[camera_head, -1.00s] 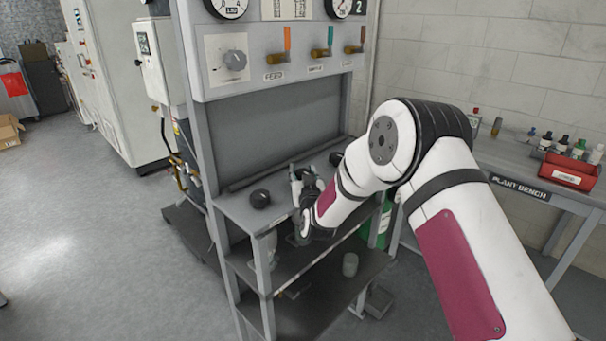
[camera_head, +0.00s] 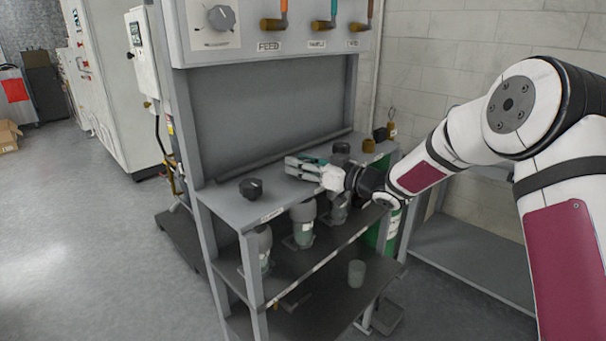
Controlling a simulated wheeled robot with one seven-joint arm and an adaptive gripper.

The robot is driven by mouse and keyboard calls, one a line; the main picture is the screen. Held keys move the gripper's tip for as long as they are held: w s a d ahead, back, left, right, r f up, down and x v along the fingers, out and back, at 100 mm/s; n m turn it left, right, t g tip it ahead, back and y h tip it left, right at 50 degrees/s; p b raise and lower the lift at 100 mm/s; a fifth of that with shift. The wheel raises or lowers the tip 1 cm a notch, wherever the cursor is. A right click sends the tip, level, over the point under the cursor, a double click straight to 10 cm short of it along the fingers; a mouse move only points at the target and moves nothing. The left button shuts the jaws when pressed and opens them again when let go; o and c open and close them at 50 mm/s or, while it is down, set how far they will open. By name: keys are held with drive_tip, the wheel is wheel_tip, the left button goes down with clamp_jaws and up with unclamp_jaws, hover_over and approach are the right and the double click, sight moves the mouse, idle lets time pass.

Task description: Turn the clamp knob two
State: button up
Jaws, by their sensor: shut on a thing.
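My gripper (camera_head: 294,167) lies low and nearly level over the grey shelf top (camera_head: 232,207), reaching in from the right. Its fingers are shut at the middle of the row of black knobs, on what I take to be clamp knob two. The fingers hide that knob almost wholly, so its angle cannot be seen. A black knob (camera_head: 251,188) stands on the shelf to the left of the fingers, apart from them. Another black knob (camera_head: 341,148) stands behind and to the right.
Grey-green housings (camera_head: 303,226) hang below the shelf top. A grey cup (camera_head: 356,273) stands on the lower shelf. The upright panel (camera_head: 265,110) rises behind, with a dial (camera_head: 221,17) and valve handles (camera_head: 327,24) above. A green cylinder (camera_head: 383,230) stands at the right.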

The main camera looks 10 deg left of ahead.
drive_tip(key=n+g+y+b, duration=0.1)
drive_tip(key=n+g+b, duration=0.1)
drive_tip(key=g, duration=0.1)
drive_tip(key=n+g+y+b, duration=0.1)
drive_tip(key=n+g+b, duration=0.1)
drive_tip(key=g+b, duration=0.1)
drive_tip(key=shift+f+n+g, duration=0.15)
drive_tip(key=shift+n+g, duration=0.25)
drive_tip(key=shift+g, duration=0.2)
drive_tip(key=shift+n+g+b, duration=0.7)
drive_tip(key=shift+g+b, duration=0.25)
drive_tip(key=shift+g, duration=0.15)
drive_tip(key=shift+s+r, duration=0.1)
drive_tip(key=shift+r, duration=0.15)
drive_tip(key=o, duration=1.2)
drive_tip(key=shift+a, duration=0.1)
drive_tip(key=d, duration=1.2)
drive_tip(key=shift+w, duration=0.35)
